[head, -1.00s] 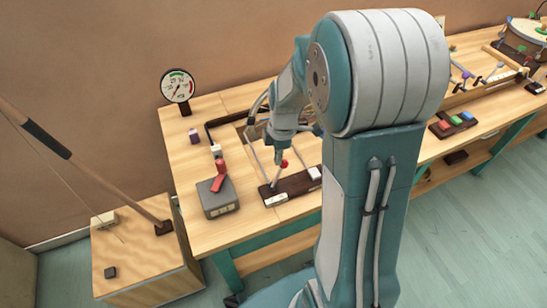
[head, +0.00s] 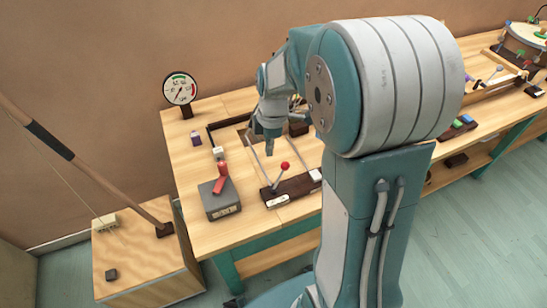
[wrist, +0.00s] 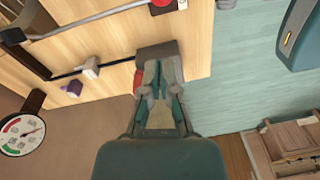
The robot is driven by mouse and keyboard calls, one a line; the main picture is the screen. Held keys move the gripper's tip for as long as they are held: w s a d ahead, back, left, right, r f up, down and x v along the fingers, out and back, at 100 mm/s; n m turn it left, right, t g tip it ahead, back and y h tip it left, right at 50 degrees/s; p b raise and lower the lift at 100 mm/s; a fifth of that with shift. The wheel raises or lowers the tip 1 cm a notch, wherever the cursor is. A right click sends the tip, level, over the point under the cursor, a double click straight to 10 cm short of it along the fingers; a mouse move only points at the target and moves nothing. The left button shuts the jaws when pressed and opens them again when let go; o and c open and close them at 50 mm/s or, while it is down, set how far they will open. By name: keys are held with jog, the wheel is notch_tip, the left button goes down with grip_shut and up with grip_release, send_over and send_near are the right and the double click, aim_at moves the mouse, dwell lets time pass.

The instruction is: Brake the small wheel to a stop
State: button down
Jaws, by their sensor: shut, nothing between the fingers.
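My gripper (head: 270,148) is shut and empty, pointing down above the left part of the workbench, behind the red-ball lever (head: 285,168). It also shows in the wrist view (wrist: 160,92). The lever stands tilted on a dark base (head: 298,190) and is apart from my fingers. A grey box (head: 222,202) with a red handle (head: 220,178) stands left of the lever; it shows beyond my fingertips in the wrist view (wrist: 155,52). I cannot make out the small wheel; my arm hides part of the bench.
A round dial (head: 180,90) stands at the bench's back left, with a purple block (head: 195,138) and white block (head: 218,152) nearby. A wooden box (head: 150,262) with a long dark-banded pole (head: 80,165) is at left. Coloured buttons (head: 462,122) lie right of my arm.

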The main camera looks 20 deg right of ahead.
notch_tip(320, 180, up, 7)
jog(key=d, duration=0.2)
jog(key=shift+w+d+f, duration=0.15)
dwell(0.3)
jog(key=s+a+r+m+t, duration=0.3)
jog(key=s+m, duration=0.5)
jog(key=s+a+r+m+t+h, duration=0.1)
jog(key=s+a+r+m+t, duration=0.2)
jog(key=s+m, duration=0.4)
jog(key=shift+s+a+r+m, duration=0.4)
jog(key=shift+s+r, duration=0.3)
jog(key=shift+s, duration=0.5)
